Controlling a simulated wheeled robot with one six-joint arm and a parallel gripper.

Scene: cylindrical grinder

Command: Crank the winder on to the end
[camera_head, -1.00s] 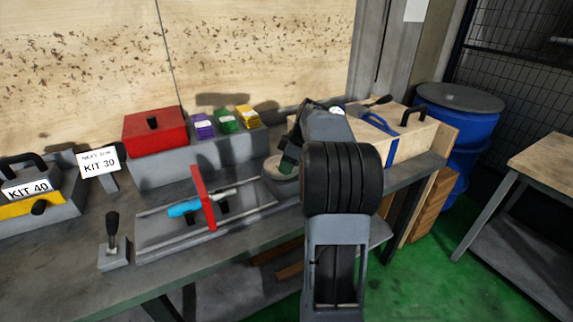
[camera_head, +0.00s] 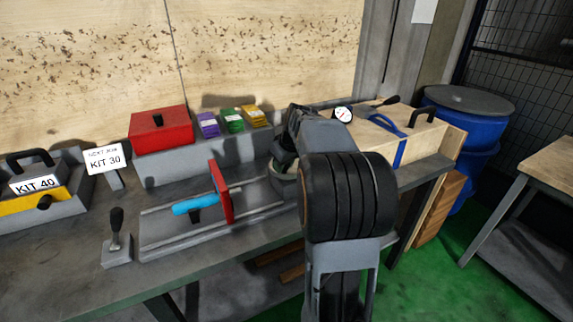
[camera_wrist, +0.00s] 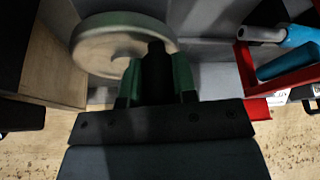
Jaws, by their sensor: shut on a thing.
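The winder is a pale round wheel (camera_wrist: 120,45) with a dark crank handle (camera_wrist: 156,68) at its rim. In the wrist view, my gripper (camera_wrist: 157,88) has its green fingers closed on either side of this handle. In the head view, the wheel (camera_head: 286,186) sits at the right end of the railed bed, partly hidden by my arm. A red upright plate (camera_head: 222,190) stands across the bed, with a light blue cylinder (camera_head: 194,206) on its left side. The plate and cylinder also show at the upper right of the wrist view.
A red box (camera_head: 160,128) and purple, green and yellow blocks (camera_head: 231,120) stand on a grey ledge behind. A stubby lever (camera_head: 117,238) stands front left. A KIT 30 sign (camera_head: 104,159) and a KIT 40 case (camera_head: 40,190) are at left. A wooden case (camera_head: 400,135) and gauge are at right.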

